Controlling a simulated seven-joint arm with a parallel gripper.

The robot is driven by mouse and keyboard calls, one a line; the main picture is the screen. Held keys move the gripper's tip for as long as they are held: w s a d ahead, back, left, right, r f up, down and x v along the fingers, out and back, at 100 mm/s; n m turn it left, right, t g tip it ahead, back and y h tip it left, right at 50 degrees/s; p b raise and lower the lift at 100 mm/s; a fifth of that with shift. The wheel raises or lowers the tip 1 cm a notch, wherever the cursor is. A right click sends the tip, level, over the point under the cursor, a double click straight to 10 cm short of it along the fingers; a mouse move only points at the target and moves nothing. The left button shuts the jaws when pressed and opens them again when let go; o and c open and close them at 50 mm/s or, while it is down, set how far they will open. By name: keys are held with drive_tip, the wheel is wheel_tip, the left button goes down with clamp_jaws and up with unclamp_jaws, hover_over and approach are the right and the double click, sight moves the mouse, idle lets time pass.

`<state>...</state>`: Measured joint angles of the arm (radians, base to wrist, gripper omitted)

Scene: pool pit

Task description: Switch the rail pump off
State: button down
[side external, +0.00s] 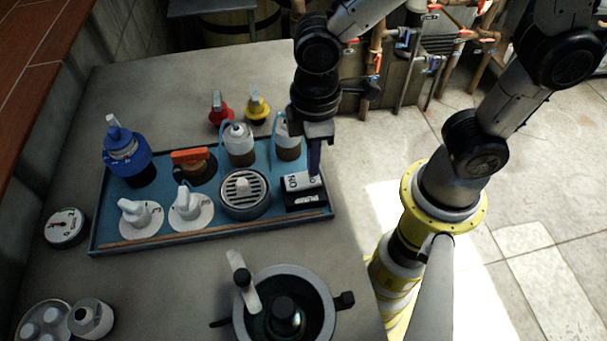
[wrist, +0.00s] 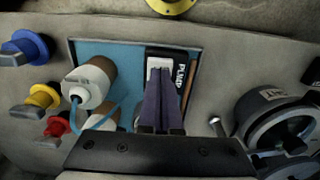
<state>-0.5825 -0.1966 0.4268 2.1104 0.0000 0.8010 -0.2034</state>
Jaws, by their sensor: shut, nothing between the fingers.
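The rail pump switch (side external: 302,191) is a white rocker in a black housing at the right end of the blue tray. "ON" shows on the rocker, and a "PUMP" label is on the housing. It also shows in the wrist view (wrist: 160,63), where "PUMP" reads beside the rocker. My gripper (side external: 314,172) is shut and empty, its dark fingers pointing down at the far right part of the rocker. In the wrist view the closed fingertips (wrist: 160,75) overlap the rocker and hide part of it. I cannot tell if they touch it.
The blue tray (side external: 110,240) also holds a round grille (side external: 245,192), white knobs (side external: 190,204), an orange-handled valve (side external: 190,160) and bottles (side external: 239,142). Red (side external: 221,107) and yellow (side external: 257,107) knobs stand behind. A round pot (side external: 325,310) stands in front.

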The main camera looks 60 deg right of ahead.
drive_tip(key=shift+f, duration=1)
idle(0.6)
drive_tip(key=shift+r, duration=3.55)
